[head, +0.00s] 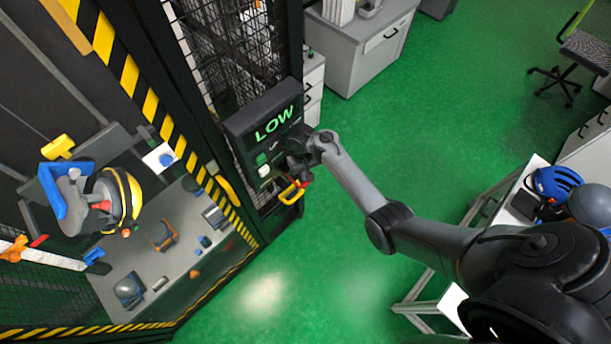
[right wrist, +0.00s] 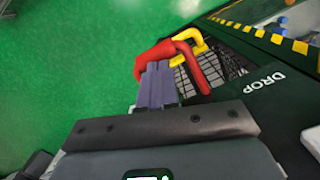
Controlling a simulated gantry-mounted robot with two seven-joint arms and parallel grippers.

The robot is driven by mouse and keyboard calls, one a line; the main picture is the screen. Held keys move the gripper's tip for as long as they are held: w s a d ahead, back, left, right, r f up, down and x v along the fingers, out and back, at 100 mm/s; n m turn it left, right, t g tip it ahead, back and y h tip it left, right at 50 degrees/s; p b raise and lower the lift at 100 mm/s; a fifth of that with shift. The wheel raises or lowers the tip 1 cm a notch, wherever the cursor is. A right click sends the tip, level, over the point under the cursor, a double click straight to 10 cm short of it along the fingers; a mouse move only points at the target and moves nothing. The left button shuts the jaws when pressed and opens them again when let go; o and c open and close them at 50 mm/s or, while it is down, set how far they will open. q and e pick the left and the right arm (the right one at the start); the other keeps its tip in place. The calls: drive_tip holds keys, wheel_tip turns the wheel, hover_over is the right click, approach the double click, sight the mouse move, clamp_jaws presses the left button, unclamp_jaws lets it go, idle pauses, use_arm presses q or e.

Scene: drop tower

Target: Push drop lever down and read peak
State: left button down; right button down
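The black control panel (head: 240,127) on the tower's frame shows LOW in green letters. The drop lever is a red handle (right wrist: 183,47) with a yellow part (right wrist: 197,38) beside it, next to the word DROP in the right wrist view. In the head view its yellow part (head: 290,192) shows low on the panel. My right gripper (head: 293,163) is at the panel, just above the lever. In the right wrist view its fingers (right wrist: 158,72) lie side by side, shut, with their tips at the red handle. Whether they touch it is unclear. My left gripper is not in view.
The caged drop tower with striped edges fills the left, holding a yellow helmet (head: 122,198) above a grey base (head: 120,277). A green-and-white switch (head: 262,165) sits left of my right gripper. A table with a blue helmet (head: 556,184) stands right. Green floor between is clear.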

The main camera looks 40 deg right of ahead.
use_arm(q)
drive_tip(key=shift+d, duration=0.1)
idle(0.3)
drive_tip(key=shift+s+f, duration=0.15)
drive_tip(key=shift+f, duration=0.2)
use_arm(e)
drive_tip(key=shift+w+d+r, duration=0.2)
drive_tip(key=shift+w+d, duration=0.05)
drive_tip(key=shift+w, duration=0.4)
drive_tip(key=shift+w+d+r, duration=0.2)
drive_tip(key=shift+w, duration=0.4)
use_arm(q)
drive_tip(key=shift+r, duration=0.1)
use_arm(e)
drive_tip(key=shift+r, duration=0.15)
